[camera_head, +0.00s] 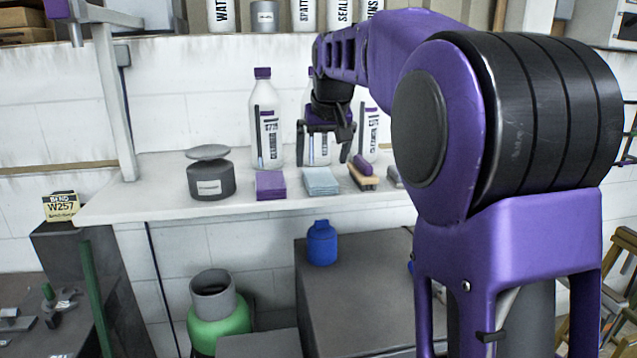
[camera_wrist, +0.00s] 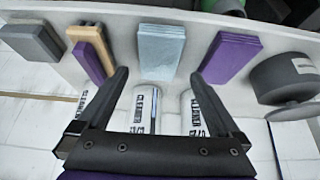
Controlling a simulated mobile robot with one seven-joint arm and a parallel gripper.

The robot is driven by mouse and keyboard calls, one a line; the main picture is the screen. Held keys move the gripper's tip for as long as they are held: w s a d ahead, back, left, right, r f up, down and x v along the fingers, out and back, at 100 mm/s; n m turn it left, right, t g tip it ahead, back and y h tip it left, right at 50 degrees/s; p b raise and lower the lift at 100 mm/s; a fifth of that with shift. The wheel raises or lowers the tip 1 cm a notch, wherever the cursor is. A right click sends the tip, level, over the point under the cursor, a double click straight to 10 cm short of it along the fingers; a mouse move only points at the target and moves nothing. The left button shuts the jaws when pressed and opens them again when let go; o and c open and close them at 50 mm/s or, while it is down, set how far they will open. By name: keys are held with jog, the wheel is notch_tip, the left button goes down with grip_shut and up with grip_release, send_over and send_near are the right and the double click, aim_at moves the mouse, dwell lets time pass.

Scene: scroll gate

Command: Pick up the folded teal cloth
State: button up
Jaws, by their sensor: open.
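The folded teal cloth (camera_head: 320,181) is a pale blue-green stack lying on the white shelf, between a folded purple cloth (camera_head: 270,185) and a brush with a purple top (camera_head: 362,176). In the wrist view the teal cloth (camera_wrist: 161,52) lies ahead of my gripper, roughly between the lines of the two fingers. My gripper (camera_head: 326,160) is open and empty, pointing down above the shelf near the teal cloth. It also shows in the wrist view (camera_wrist: 158,88), with its fingers spread apart and no contact with the cloth visible.
White bottles with labels stand behind the cloths, one with a purple cap (camera_head: 265,120) at left; others are partly hidden by my gripper. A dark round tin (camera_head: 212,181) with a tilted lid stands left. A grey block (camera_wrist: 31,42) lies beyond the brush. The shelf (camera_head: 140,200) is clear at its left end.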

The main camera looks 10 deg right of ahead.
aim_at(320, 177)
jog(key=shift+x, duration=3.05)
jog(key=shift+s, duration=0.15)
jog(key=c, duration=1.3)
notch_tip(320, 177, up, 10)
jog(key=shift+p, duration=0.35)
jog(key=shift+c, duration=0.2)
jog(key=o, duration=0.8)
jog(key=c, duration=0.5)
